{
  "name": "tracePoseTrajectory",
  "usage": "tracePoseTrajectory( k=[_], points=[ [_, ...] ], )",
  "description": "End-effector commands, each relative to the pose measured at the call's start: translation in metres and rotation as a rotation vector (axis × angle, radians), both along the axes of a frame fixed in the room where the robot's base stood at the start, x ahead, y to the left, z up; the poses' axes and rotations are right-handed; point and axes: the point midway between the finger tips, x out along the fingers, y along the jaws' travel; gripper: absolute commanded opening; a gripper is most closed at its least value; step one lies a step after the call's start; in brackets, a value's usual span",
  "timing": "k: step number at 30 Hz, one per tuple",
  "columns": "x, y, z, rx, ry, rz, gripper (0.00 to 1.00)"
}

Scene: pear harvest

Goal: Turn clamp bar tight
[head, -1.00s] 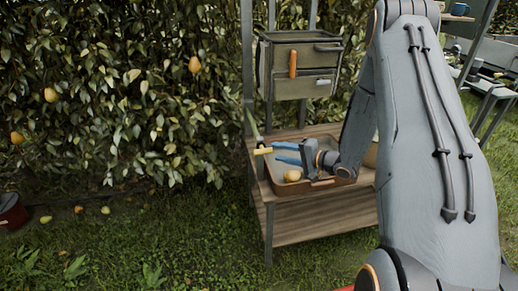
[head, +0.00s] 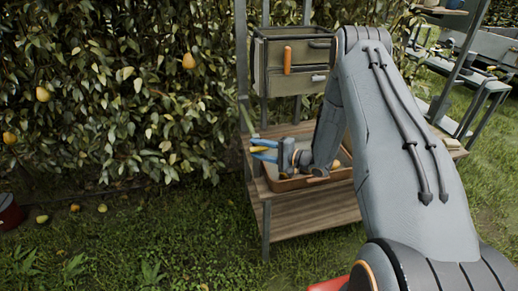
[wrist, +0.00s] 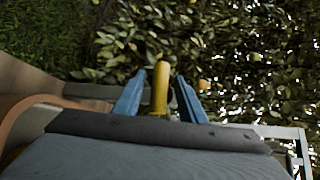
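A yellow bar (wrist: 160,88), which looks like the clamp bar, stands between the two blue fingers of my gripper (wrist: 160,97) in the wrist view. Narrow gaps show on both sides of it, so the fingers are open around it. In the head view, my gripper (head: 260,149) points left over the left edge of the wooden stand, and only a little of the yellow bar (head: 259,149) shows between the fingers. The rest of the clamp is hidden or too small to make out.
A brown tray (head: 290,186) lies on the wooden stand (head: 310,212) under my gripper, with a pear (head: 336,164) in it. A drawer box (head: 306,82) with an orange handle (head: 287,60) hangs above. A leafy hedge (head: 110,90) with pears is behind.

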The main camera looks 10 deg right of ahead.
Motion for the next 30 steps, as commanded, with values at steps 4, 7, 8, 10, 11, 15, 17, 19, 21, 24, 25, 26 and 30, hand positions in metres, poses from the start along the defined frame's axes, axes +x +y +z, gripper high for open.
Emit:
tracePoseTrajectory(
  k=[4,7,8,10,11,15,17,19,21,24,25,26,30],
  points=[
    [0.0002,-0.0006,-0.0003,0.000,0.000,-0.001,0.37],
    [0.0002,-0.0009,-0.0002,0.000,0.000,-0.002,0.30],
    [0.0002,-0.0011,-0.0002,0.000,0.000,-0.002,0.25],
    [0.0002,-0.0012,-0.0002,0.000,0.000,-0.002,0.14],
    [0.0001,-0.0013,-0.0002,0.000,0.000,-0.002,0.09],
    [0.0000,-0.0015,-0.0003,-0.001,0.000,-0.003,0.00],
    [0.0001,-0.0016,-0.0001,-0.003,0.001,-0.003,0.00],
    [0.0000,-0.0017,0.0000,-0.010,0.001,-0.003,0.00],
    [0.0000,-0.0016,0.0004,-0.024,0.001,-0.003,0.00],
    [-0.0001,-0.0017,0.0007,-0.060,0.001,-0.003,0.00],
    [-0.0003,-0.0016,0.0010,-0.073,0.001,-0.003,0.00],
    [-0.0004,-0.0016,0.0012,-0.089,0.001,-0.003,0.00],
    [-0.0005,-0.0018,0.0018,-0.185,0.002,-0.004,0.00]
  ],
)
